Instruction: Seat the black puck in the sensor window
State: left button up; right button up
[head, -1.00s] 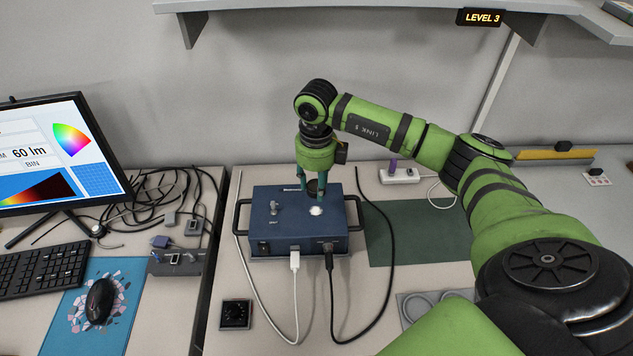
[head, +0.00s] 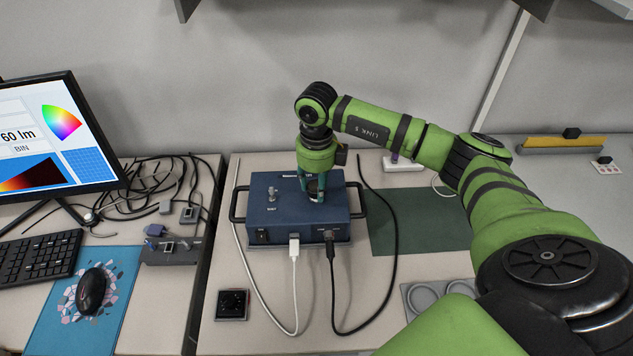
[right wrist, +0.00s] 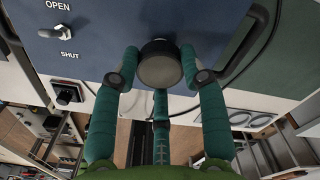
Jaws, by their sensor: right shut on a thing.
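The black puck (right wrist: 160,62) is held between the fingertips of my right gripper (right wrist: 160,75) in the right wrist view. In the head view, my right gripper (head: 318,194) points down at the top of the blue instrument box (head: 265,222), right of its toggle switch (head: 271,194). Fingers and puck cover the spot of the sensor window, so I cannot tell whether the puck touches the box. The right wrist view shows the switch (right wrist: 58,31) between the words OPEN and SHUT. My left gripper is out of view.
A white plug (head: 294,250) and a black plug (head: 329,247) with cables enter the box's front. A monitor (head: 60,140), keyboard (head: 40,248) and mouse (head: 91,291) stand at left. A green mat (head: 415,222) lies bare at right.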

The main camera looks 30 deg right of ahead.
dwell(0.7)
jog(key=shift+f+b, duration=0.25)
jog(key=shift+b, duration=0.1)
jog(key=shift+f+b, duration=0.45)
jog(key=shift+f, duration=0.1)
jog(key=shift+f, duration=0.15)
dwell(0.3)
jog(key=shift+s, duration=0.1)
jog(key=o, duration=1.3)
jog(key=shift+c, duration=0.2)
